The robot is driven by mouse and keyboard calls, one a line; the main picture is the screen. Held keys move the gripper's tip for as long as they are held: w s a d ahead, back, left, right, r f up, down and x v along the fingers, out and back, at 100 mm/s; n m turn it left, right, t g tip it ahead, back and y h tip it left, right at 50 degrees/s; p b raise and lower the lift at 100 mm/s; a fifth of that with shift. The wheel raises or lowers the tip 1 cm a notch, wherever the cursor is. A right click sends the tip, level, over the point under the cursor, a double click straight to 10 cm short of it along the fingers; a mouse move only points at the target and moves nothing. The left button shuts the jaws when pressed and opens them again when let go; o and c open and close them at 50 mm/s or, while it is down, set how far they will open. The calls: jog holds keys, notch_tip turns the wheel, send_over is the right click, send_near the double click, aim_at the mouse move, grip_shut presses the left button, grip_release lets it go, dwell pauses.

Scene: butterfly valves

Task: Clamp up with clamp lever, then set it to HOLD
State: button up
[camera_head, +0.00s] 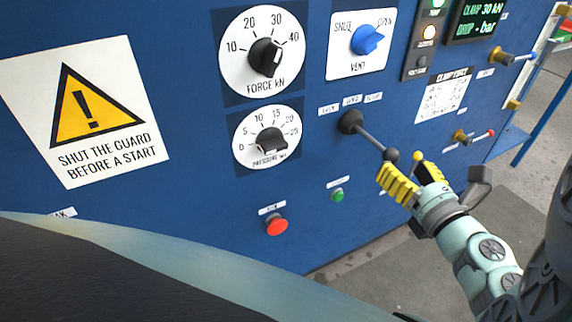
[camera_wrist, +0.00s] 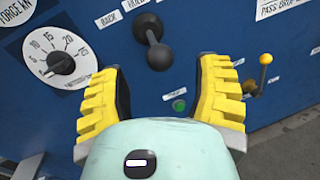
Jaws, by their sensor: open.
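The clamp lever (camera_head: 371,139) is a black lever with a round knob, on a round boss on the blue panel. It sticks out toward the lower right in the head view, under a row of small labels. In the wrist view the lever (camera_wrist: 155,45) stands ahead, between the fingertips, and one label seems to read HOLD. My gripper (camera_head: 403,166) has yellow ribbed fingers and is open and empty, with its tips just below and beside the knob. The wrist view also shows both fingers (camera_wrist: 160,72) spread apart; contact with the knob is not visible.
A yellow-knobbed lever (camera_wrist: 264,68) is close to the right finger. A green button (camera_head: 337,195) and red button (camera_head: 277,225) sit below. Dials (camera_head: 265,57), a blue vent knob (camera_head: 367,40) and a display (camera_head: 479,20) reading CLAMP 30 kN are above.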

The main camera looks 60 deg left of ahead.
jog(key=v, duration=0.7)
dwell(0.3)
dwell(0.3)
